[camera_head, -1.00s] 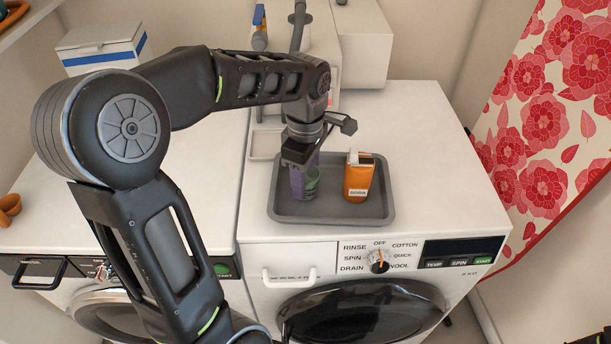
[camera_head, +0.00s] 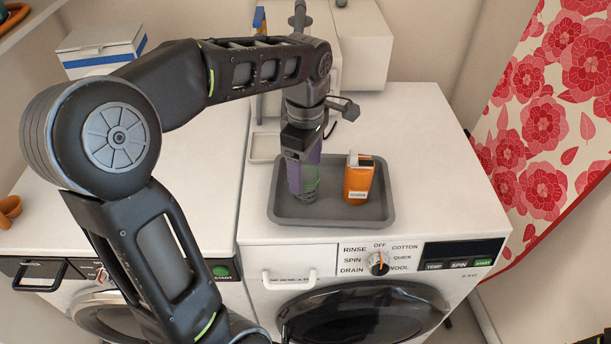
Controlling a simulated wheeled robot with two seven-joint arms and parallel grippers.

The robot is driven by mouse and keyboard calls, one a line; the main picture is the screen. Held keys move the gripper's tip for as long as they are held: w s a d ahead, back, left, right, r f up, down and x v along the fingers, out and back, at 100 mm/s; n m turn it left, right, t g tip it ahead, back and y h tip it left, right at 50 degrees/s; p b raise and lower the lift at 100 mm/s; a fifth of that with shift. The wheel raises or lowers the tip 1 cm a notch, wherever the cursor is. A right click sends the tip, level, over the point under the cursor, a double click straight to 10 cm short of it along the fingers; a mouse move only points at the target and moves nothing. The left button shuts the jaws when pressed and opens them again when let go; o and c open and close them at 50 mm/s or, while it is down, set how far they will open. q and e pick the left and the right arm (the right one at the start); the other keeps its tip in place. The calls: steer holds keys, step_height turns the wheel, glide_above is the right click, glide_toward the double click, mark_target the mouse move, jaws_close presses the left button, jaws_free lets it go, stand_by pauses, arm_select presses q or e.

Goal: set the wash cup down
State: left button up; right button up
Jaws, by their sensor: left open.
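The purple container with a green lower part (camera_head: 309,185), which I take to be the wash cup, stands upright at the left in the grey tray (camera_head: 345,215) on the right-hand machine. My left gripper (camera_head: 297,155) points down at the container's upper part and covers some of it. Its jaws are open, but the gap between the fingers and the container is too small to make out. The container's base appears to rest on the tray floor.
An orange carton (camera_head: 358,182) stands in the tray just right of the container. A small pale tray (camera_head: 264,147) lies behind. A blue-and-white box (camera_head: 100,50) is at the back left. The machine top right of the tray is clear.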

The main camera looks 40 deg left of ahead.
arm_select(q)
step_height(320, 180, up, 8)
steer(key=p, duration=0.2)
steer(key=shift+r, duration=0.2)
